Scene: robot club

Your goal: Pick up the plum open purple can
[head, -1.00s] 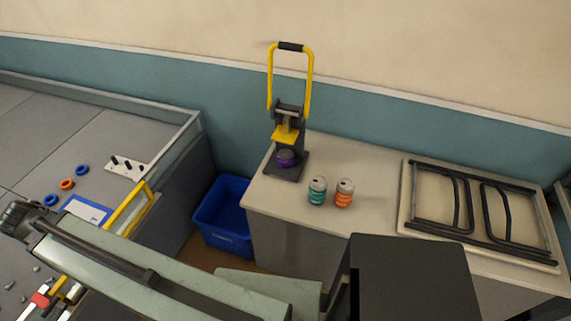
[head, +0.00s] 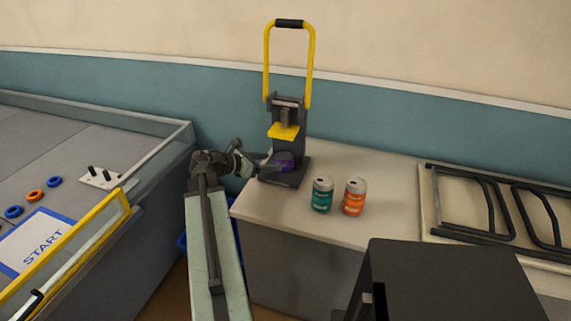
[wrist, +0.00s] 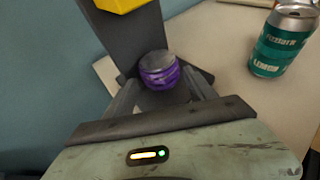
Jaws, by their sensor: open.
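The purple can (wrist: 160,72) sits on the dark base of the can crusher (head: 287,140), under its yellow press plate. It looks short and squat, with a grey top, in the wrist view. In the head view the can (head: 285,162) is partly covered by my gripper (head: 268,168). My gripper is open, and in the wrist view its two fingers (wrist: 160,100) point toward the can, one on each side of its lower part. I cannot tell whether either finger touches it.
A teal can (head: 322,195) and an orange can (head: 355,197) stand upright right of the crusher. A folded dark metal frame (head: 490,205) lies farther right. A black box-like block (head: 445,285) is in front. A blue bin (head: 182,243) is mostly hidden behind my arm.

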